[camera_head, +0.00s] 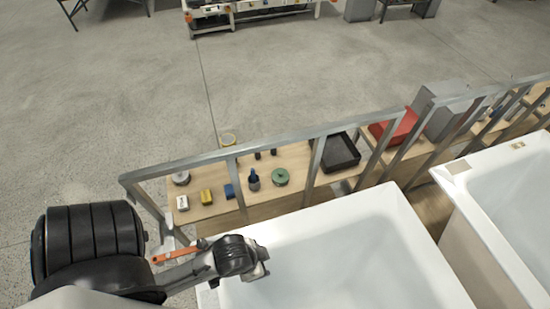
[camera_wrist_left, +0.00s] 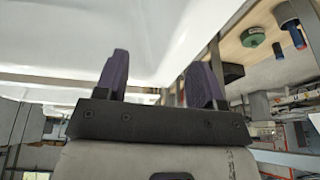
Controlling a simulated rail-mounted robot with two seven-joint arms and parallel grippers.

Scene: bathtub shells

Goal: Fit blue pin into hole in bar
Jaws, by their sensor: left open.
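A small upright item with a blue body and dark base (camera_head: 253,182), possibly the blue pin, stands on the wooden shelf in the head view. In the left wrist view, a dark item with a blue end (camera_wrist_left: 298,38) and a smaller blue and red one (camera_wrist_left: 278,50) show at the right. The metal bar (camera_head: 290,138) of the frame runs above the shelf; I cannot make out a hole in it. My left gripper (camera_head: 264,262) is over the near tub's left end, apart from the shelf items. Its fingers (camera_wrist_left: 162,82) are open and empty. My right gripper is not in view.
The white bathtub shell (camera_head: 360,245) fills the lower middle, with another (camera_head: 510,185) at right. Frame posts stand between shelf and tubs.

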